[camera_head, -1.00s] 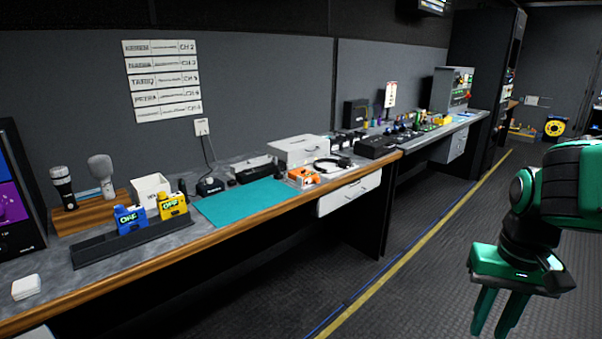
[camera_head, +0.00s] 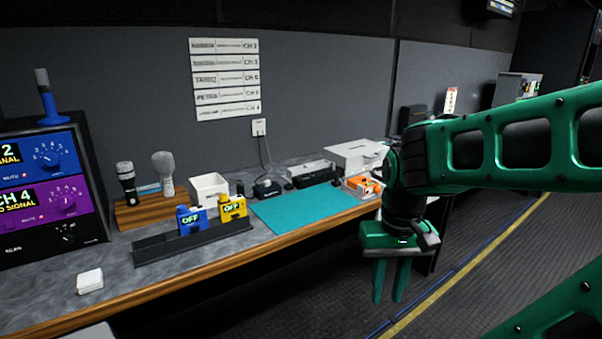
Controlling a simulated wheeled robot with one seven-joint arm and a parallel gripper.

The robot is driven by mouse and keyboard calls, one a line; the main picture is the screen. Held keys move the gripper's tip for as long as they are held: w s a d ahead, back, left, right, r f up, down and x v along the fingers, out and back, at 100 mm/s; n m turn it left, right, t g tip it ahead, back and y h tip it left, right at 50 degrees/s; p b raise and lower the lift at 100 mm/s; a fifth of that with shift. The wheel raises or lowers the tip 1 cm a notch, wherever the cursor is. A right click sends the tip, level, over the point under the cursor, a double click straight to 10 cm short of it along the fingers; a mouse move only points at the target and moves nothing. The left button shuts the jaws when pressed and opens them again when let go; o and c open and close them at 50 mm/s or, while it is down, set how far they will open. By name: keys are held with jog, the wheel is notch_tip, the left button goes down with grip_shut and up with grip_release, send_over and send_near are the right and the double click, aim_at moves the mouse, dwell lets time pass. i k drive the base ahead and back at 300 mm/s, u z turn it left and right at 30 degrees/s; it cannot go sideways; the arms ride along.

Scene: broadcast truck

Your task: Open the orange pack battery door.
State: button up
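The orange pack (camera_head: 366,184) sits on the bench just past the right end of the teal mat, in or on a small white tray. My arm partly covers that area, and the pack's battery door cannot be made out. My gripper (camera_head: 388,284) hangs pointing down in front of the bench's front edge, right of and nearer than the orange pack. Its two fingers are apart with nothing between them.
The teal mat (camera_head: 300,208) is bare. Left of it, a blue pack (camera_head: 191,221) and a yellow pack (camera_head: 233,208) stand in a dark rack (camera_head: 160,250).

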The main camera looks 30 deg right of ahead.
aim_at(354, 182)
jog(key=u, duration=0.2)
jog(key=i, duration=1.15)
jog(key=z, duration=0.75)
jog(key=i, duration=0.6)
jog(key=z, duration=0.4)
